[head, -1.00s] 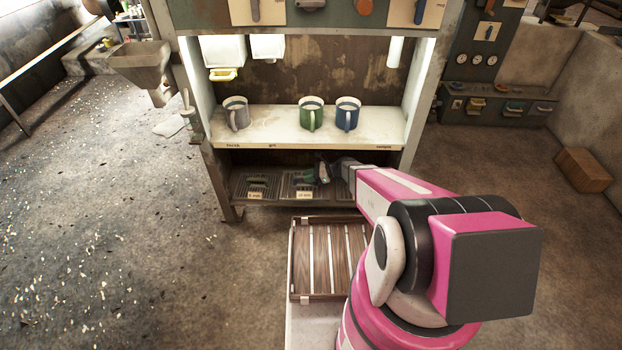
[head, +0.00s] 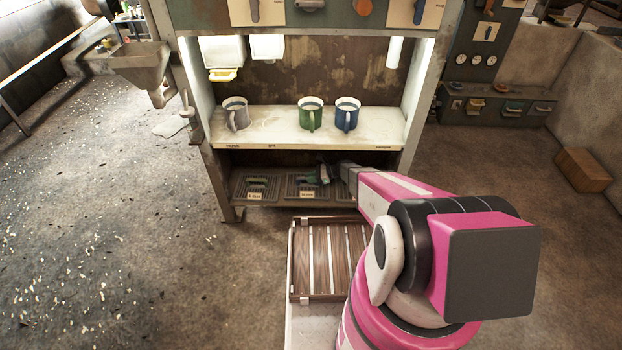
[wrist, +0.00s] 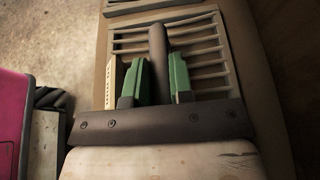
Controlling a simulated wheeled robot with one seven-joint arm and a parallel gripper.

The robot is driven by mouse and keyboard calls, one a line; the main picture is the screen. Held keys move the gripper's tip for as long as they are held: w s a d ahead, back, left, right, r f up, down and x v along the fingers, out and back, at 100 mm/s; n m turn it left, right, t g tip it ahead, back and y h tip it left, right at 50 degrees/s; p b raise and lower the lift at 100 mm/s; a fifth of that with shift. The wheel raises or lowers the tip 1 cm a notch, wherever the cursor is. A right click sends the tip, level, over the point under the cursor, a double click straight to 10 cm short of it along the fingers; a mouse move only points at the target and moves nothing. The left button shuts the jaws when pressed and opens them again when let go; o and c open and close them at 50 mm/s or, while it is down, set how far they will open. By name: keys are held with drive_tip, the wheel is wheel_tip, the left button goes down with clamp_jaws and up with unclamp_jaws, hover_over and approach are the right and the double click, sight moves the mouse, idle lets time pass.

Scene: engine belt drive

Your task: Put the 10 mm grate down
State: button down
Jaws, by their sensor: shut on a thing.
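The 10 mm grate (head: 307,188) is a dark slatted plate with a pale label at its front, on or just above the lower shelf. Contact with the shelf is not clear. In the wrist view its slats (wrist: 205,50) fill the upper middle, with a dark bar-like handle (wrist: 158,50) running up between my fingers. My gripper (wrist: 160,78) has green finger pads and is shut on that handle. In the head view my gripper (head: 322,174) is small, reaching in from the right, and partly hides the grate.
Another labelled grate (head: 256,187) lies to the left on the lower shelf (head: 237,201). The upper shelf (head: 275,122) above carries a grey, a green and a blue mug (head: 346,116). A slatted wooden tray (head: 328,262) stands in front, beside my arm.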

idle(0.3)
drive_tip(key=c, duration=1)
unclamp_jaws()
drive_tip(key=shift+f, duration=0.15)
drive_tip(key=shift+d+r, duration=0.1)
drive_tip(key=shift+r, duration=0.1)
drive_tip(key=v, duration=1.2)
drive_tip(key=shift+f, duration=0.1)
